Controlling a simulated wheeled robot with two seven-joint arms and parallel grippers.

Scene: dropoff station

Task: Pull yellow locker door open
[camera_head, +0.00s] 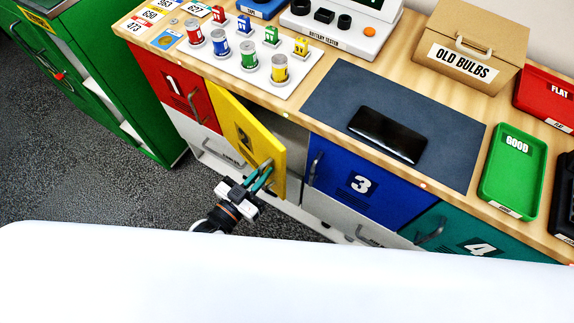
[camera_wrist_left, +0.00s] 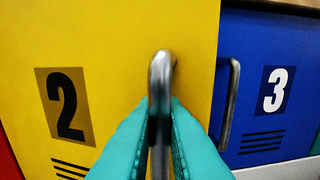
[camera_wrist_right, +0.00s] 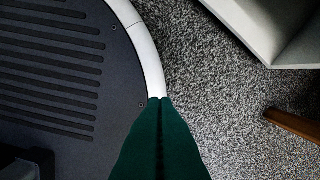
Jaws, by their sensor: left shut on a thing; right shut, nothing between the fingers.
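The yellow locker door (camera_head: 250,140), marked 2, stands partly open in the head view, its right edge swung out from the cabinet. A dark gap shows between it and the blue door. My left gripper (camera_head: 262,178) is shut on the door's metal handle. In the left wrist view, the teal fingers (camera_wrist_left: 160,125) close on both sides of the upright handle (camera_wrist_left: 160,75), in front of the yellow door (camera_wrist_left: 110,40). My right gripper (camera_wrist_right: 161,100) is shut and empty, pointing at the floor in the right wrist view; it is not seen in the head view.
The red door 1 (camera_head: 172,88) is left of the yellow one; the blue door 3 (camera_head: 350,190) and teal door 4 (camera_head: 470,240) are right. A wooden counter (camera_head: 300,75) above carries batteries, a tester and trays. Grey floor (camera_head: 90,170) is clear in front.

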